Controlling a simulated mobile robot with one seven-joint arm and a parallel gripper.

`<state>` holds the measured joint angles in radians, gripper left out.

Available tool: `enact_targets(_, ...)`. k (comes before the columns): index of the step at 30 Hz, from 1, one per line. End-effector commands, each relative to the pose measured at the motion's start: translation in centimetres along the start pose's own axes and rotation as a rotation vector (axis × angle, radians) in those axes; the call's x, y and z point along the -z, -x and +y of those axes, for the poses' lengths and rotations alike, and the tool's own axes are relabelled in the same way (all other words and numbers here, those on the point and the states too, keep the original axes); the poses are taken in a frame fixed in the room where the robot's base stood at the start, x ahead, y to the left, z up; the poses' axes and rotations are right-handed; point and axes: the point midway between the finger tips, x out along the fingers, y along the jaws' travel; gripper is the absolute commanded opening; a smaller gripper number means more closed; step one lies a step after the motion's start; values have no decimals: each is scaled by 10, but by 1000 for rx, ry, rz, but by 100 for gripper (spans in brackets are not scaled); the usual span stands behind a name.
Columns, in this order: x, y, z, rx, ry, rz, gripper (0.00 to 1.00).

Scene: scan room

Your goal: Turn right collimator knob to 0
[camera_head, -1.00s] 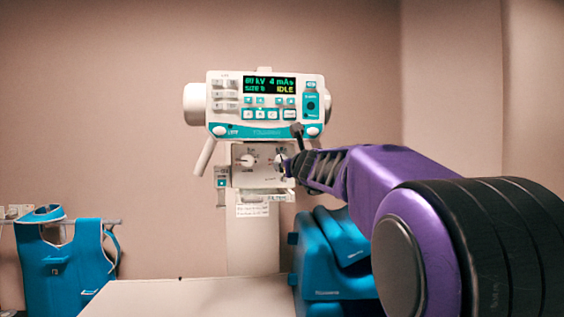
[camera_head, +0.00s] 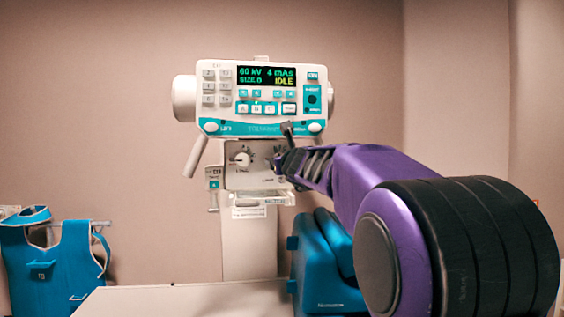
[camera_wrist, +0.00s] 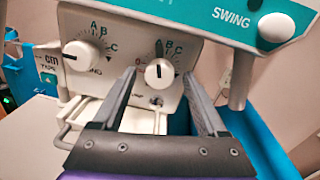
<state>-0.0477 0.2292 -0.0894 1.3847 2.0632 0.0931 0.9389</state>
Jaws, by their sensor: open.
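The right collimator knob (camera_wrist: 159,73) is round and white, on the pale front panel (camera_wrist: 118,75) under the console. Its dark pointer stands nearly straight up, between the 0 mark at its left and the B at its upper right. My gripper (camera_wrist: 160,76) is open, with one dark finger at each side of this knob and visible gaps between. Whether the fingertips reach the knob's depth I cannot tell. The left knob (camera_wrist: 78,55) is outside the fingers, with A, B, C marks; it also shows in the head view (camera_head: 241,158). There my gripper (camera_head: 281,160) hides the right knob.
The console (camera_head: 217,124) above the panel has a display reading 60 kV, 4 mAs, SIZE 0, IDLE. A white handle (camera_wrist: 240,85) hangs at the right in the wrist view. A blue apron (camera_head: 55,265) hangs left. A pale table (camera_head: 180,298) lies below.

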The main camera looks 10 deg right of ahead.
Motion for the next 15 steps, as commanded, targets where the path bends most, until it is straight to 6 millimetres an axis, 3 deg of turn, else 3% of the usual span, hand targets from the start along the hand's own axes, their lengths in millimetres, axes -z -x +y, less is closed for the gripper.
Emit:
enact_targets(2,0,0,0,0,0,0,70)
enact_targets(13,0,0,0,0,0,0,3)
enact_targets(15,0,0,0,0,0,0,0)
